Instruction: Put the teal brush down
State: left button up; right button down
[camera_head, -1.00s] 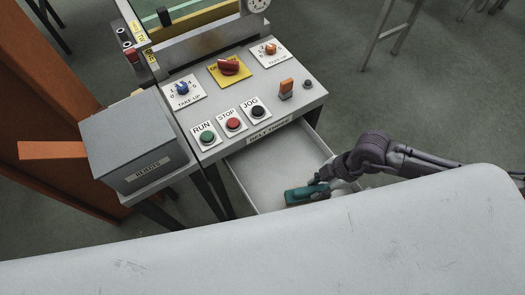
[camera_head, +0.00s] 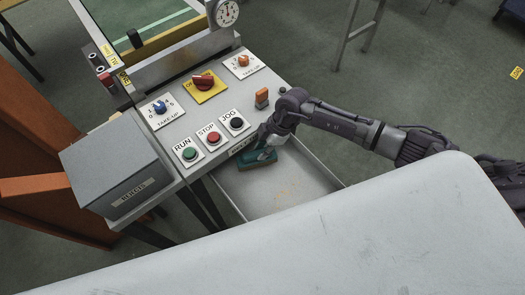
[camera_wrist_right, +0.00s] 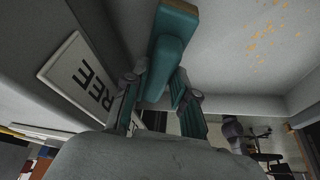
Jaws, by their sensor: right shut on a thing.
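The teal brush (camera_head: 256,161) is in the open drawer (camera_head: 318,160), at its inner end close under the front edge of the control panel. My right gripper (camera_head: 268,152) is shut on the brush. In the right wrist view the brush (camera_wrist_right: 170,55) sits between the two fingers of my right gripper (camera_wrist_right: 158,92), with a tan strip along its far end. I cannot tell whether the brush touches the drawer floor. My left gripper is not in view.
The control panel (camera_head: 208,112) with buttons and knobs stands above the drawer. Orange specks (camera_head: 286,194) lie on the otherwise bare drawer floor. A grey rejects box (camera_head: 115,165) stands at the left. A pale surface (camera_head: 330,245) fills the foreground.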

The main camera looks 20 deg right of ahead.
jog(key=shift+f, duration=1.05)
jog(key=shift+f, duration=0.1)
jog(key=c, duration=0.9)
grip_release()
jog(key=v, duration=1.2)
jog(key=shift+b, duration=0.35)
